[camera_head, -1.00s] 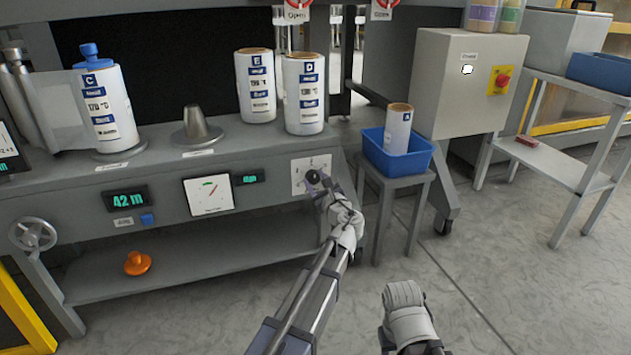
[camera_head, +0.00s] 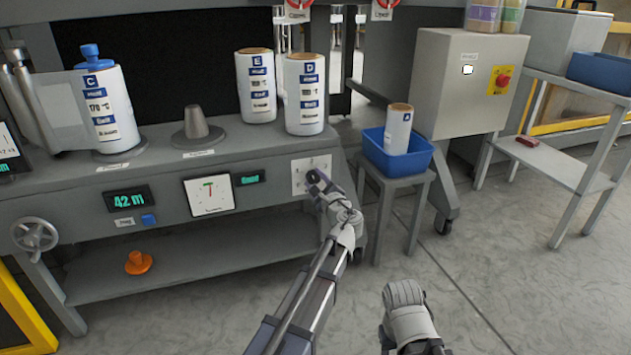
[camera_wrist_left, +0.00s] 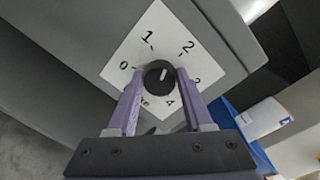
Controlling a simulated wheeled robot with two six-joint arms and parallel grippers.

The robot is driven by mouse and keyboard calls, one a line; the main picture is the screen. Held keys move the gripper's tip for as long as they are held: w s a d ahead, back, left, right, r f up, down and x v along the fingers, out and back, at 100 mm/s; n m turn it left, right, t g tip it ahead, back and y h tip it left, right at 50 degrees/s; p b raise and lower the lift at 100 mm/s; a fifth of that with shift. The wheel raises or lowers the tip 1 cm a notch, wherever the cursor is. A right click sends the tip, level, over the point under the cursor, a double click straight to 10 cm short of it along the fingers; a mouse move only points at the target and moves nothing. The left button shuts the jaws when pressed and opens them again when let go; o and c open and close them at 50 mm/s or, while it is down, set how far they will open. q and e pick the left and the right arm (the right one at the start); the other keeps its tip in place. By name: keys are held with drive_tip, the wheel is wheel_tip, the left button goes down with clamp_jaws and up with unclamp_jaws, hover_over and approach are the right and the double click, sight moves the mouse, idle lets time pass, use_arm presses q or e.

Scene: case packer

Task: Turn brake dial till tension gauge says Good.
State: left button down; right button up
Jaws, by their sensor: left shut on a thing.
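The brake dial is a round black knob (camera_wrist_left: 159,77) on a white plate (camera_wrist_left: 135,55) marked with numbers. In the left wrist view, its white mark points up between 1 and 2. My left gripper (camera_wrist_left: 158,82) is shut on the knob, one purple finger on each side; it shows in the head view (camera_head: 318,182), covering part of the plate. The tension gauge (camera_head: 209,195) is a white square with its needle near upright. The small display (camera_head: 248,178) beside it shows a green word that looks like "Good", though blurred. My right gripper's fingers do not show.
A display reading 42 m (camera_head: 128,198) and a handwheel (camera_head: 35,235) are on the bench front. White rolls stand on top. A blue bin (camera_head: 398,155) on a stool is close to the dial's right. The floor in front is clear.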

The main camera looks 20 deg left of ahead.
use_arm(q)
drive_tip(key=shift+c, duration=1.5)
unclamp_jaws()
drive_tip(key=shift+s, duration=0.1)
drive_tip(key=v, duration=0.7)
drive_tip(key=shift+s+d, duration=0.25)
drive_tip(key=shift+r, duration=0.1)
